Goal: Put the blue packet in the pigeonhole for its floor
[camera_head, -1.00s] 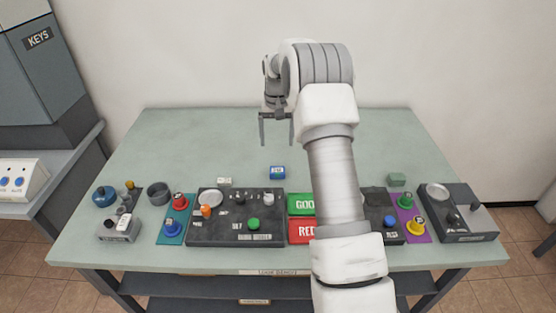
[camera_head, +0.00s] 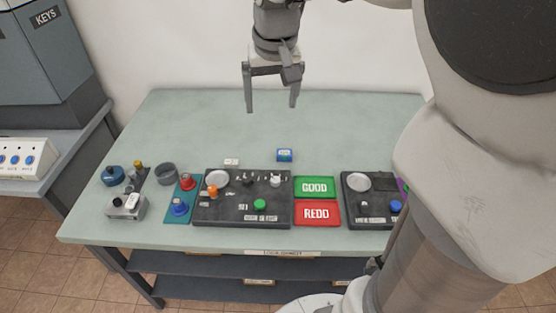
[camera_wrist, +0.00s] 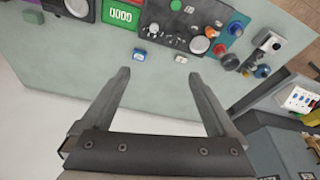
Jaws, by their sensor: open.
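The blue packet (camera_head: 285,155) is a small blue block with a pale printed label, lying on the green-grey table behind the row of panels. It also shows in the wrist view (camera_wrist: 139,55), ahead of the fingertips and a little left of the middle between them. My gripper (camera_head: 271,108) hangs over the back of the table, fingers down, apart from the packet. Its two fingers are spread with nothing between them (camera_wrist: 157,76). The packet's label is too small to read. No pigeonhole can be clearly made out in these views.
Dark control panels (camera_head: 242,215), a green GOOD tray (camera_head: 314,187) and a red REDD tray (camera_head: 317,213) line the table front. A small white block (camera_head: 232,162) lies left of the packet. A grey KEYS cabinet (camera_head: 35,75) stands left. The table's back half is clear.

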